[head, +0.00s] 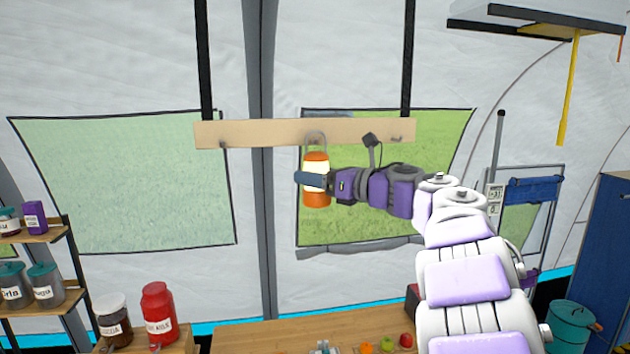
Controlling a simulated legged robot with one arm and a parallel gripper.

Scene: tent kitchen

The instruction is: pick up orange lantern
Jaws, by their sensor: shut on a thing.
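The orange lantern (316,196) is upright below a wooden rail (258,133) in front of the right green window. It has an orange top and base, a pale glowing middle and a grey handle loop that reaches up to the rail. Whether the loop still rests on a hook cannot be told. My gripper (312,180) comes in from the right and is shut on the lantern at its glowing middle.
The rail hangs from two black straps and has small hooks. Below is a wooden table (290,335) with small fruit. A red jar (158,313) and a dark-filled jar (112,322) stand at lower left, beside a shelf (45,302). A blue cabinet (607,255) is at far right.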

